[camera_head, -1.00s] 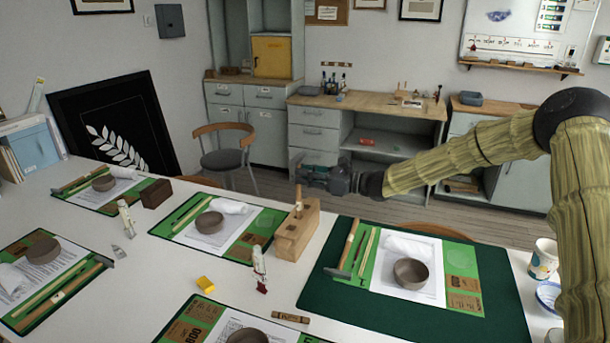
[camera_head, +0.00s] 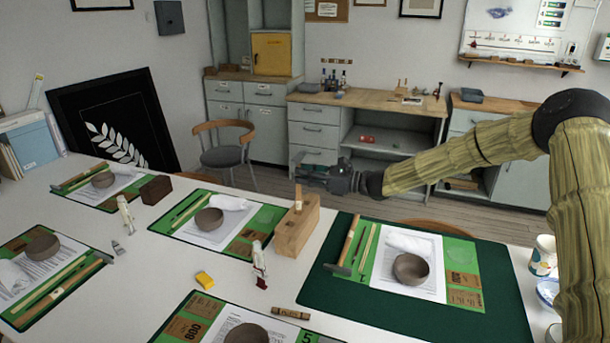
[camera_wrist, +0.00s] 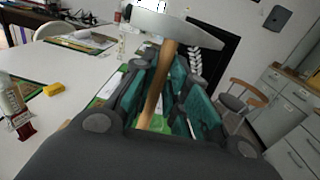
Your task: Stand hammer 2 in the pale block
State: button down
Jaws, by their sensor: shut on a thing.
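My gripper (camera_head: 308,174) is shut on a hammer and hangs just above the pale block. In the wrist view the hammer's wooden handle (camera_wrist: 158,85) runs between my teal fingers (camera_wrist: 165,88), with its grey metal head (camera_wrist: 178,27) above them. The pale wooden block (camera_head: 294,238) stands on the white table between two mats. A wooden handle (camera_head: 298,199) rises from the block's top, directly below my fingertips, and looks like the held hammer's. How deep it sits is hidden. The hammer's number cannot be read.
A dark green mat (camera_head: 400,315) with a bowl (camera_head: 411,269) and another hammer (camera_head: 346,245) lies right of the block. A cup (camera_head: 543,256) is at the right edge.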

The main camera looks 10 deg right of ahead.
jog(key=c, duration=1.3)
grip_release()
jog(key=shift+p+v, duration=1.1)
jog(key=shift+v, duration=3.45)
jog(key=shift+r+p, duration=1.5)
jog(key=shift+r, duration=1.5)
jog(key=shift+r, duration=0.1)
